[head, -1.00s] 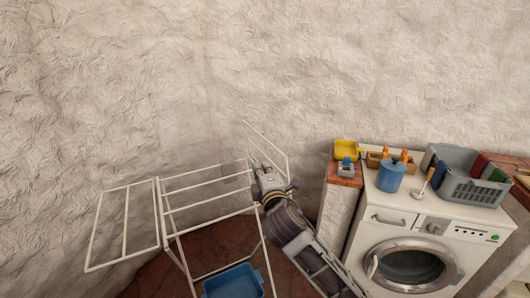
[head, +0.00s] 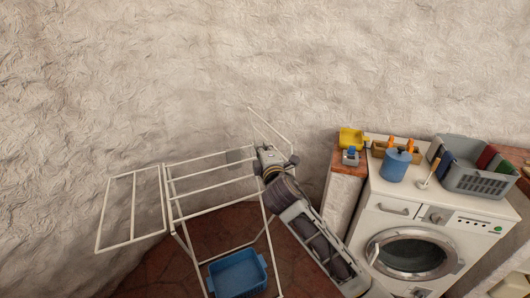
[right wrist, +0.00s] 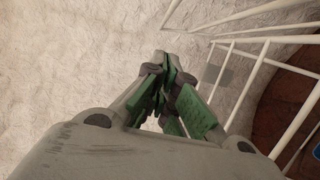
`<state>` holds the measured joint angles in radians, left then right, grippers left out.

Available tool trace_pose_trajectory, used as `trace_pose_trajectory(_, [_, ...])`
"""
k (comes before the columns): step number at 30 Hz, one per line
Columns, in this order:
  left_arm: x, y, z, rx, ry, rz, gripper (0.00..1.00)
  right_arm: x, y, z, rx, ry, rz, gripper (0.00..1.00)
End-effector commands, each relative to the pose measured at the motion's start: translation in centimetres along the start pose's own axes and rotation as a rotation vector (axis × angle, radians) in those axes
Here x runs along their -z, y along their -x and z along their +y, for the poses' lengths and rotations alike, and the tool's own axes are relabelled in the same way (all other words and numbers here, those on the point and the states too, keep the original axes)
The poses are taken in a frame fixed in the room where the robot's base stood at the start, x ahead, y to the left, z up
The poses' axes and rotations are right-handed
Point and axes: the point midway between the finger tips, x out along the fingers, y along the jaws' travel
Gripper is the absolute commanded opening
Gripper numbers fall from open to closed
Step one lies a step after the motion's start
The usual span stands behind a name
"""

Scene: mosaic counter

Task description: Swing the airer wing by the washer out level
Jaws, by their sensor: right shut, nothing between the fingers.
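The white airer (head: 215,180) stands against the wall, its left wing (head: 132,207) spread out to the left. The wing by the washer (head: 272,127) slants upward at the airer's right end, partly hidden by my right gripper. My right gripper (head: 264,152) is shut and empty by that wing's lower part; I cannot tell whether it touches. In the right wrist view its green-padded fingers (right wrist: 178,92) are together, with white airer bars (right wrist: 245,70) to their right. My left gripper is not in view.
The washer (head: 400,205) stands at right with a blue pot (head: 395,165) and grey basket (head: 477,180) on top. A brick-topped ledge (head: 345,164) with a yellow container (head: 352,138) adjoins it. A blue tub (head: 237,273) lies under the airer.

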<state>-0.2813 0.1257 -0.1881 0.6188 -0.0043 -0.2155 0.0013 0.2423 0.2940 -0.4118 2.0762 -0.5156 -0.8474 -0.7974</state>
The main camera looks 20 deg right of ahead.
Motion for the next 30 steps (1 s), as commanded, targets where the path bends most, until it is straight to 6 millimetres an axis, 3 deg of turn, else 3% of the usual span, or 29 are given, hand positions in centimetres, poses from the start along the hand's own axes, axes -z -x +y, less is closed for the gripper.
trace_pose_trajectory(15, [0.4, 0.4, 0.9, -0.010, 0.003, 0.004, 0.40, 0.0, -5.1, 0.1, 0.000, 0.000, -0.001, 0.00])
trace_pose_trajectory(24, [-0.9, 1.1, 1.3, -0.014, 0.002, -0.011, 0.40, -3.2, -5.8, 0.0, 0.000, 0.002, -0.001, 0.00])
trace_pose_trajectory(30, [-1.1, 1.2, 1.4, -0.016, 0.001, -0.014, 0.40, -3.9, -5.9, 0.0, 0.000, 0.000, -0.001, 0.00])
